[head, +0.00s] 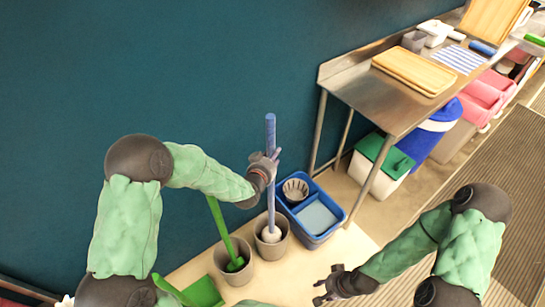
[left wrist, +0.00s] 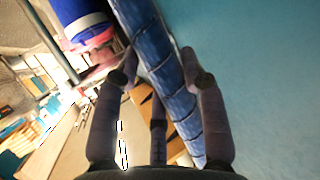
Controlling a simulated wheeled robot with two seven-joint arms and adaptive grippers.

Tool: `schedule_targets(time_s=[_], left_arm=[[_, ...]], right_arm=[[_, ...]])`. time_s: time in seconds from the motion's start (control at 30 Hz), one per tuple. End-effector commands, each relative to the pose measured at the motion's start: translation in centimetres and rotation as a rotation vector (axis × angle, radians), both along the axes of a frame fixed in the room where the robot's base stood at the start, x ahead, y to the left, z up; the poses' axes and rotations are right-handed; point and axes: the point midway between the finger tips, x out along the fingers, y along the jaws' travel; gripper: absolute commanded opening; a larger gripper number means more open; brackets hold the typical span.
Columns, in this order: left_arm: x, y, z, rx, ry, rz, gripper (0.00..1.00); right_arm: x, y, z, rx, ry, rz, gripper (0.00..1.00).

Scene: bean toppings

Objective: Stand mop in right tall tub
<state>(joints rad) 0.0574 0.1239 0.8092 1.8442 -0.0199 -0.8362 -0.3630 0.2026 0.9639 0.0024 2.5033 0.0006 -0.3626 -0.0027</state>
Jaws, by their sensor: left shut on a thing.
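The mop (head: 271,135) has a long blue handle and a pale head. It stands nearly upright with its head inside the mouth of the right tall tub (head: 270,250), a grey round tub; whether the head touches the bottom is hidden. My left gripper (head: 268,165) is shut on the mop's handle, below its top. In the left wrist view the blue handle (left wrist: 157,70) runs slantwise between the fingers of my left gripper (left wrist: 160,85). My right gripper (head: 325,287) is open and empty, low in the head view, apart from the tubs.
A left tall tub (head: 235,270) beside it holds a green-handled brush (head: 222,230). A blue two-part bucket (head: 318,240) stands right of the tubs. A green dustpan (head: 204,292) lies at lower left. A steel table (head: 345,75) stands behind, against the dark teal wall.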

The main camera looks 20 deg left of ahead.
Motion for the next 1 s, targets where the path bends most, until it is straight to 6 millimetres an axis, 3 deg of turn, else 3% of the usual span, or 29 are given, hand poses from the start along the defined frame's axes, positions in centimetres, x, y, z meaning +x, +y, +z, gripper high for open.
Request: schedule_targets(time_s=[0.17, 0.2, 0.27, 0.73, 1.0], left_arm=[[0.1, 0.0, 0.2, 0.0, -0.004, 0.001, 0.09], [0.1, 0.0, 0.2, 0.0, -0.004, 0.001, 0.53], [0.1, 0.0, 0.2, 0.0, -0.004, 0.001, 0.69], [-0.6, 0.1, 0.3, 0.0, 0.0, 0.0, 0.69], [-4.0, 0.4, 1.7, 0.0, -0.002, 0.001, 0.69]], right_arm=[[0.0, 0.0, 0.1, 0.0, 0.0, 0.0, 0.4], [0.0, 0.0, 0.1, 0.0, 0.0, 0.0, 0.4], [0.0, 0.0, 0.1, 0.0, 0.0, 0.0, 0.4], [0.0, 0.0, 0.0, 0.0, 0.0, 0.0, 0.4], [0.0, 0.0, 0.0, 0.0, 0.0, 0.0, 0.4]])
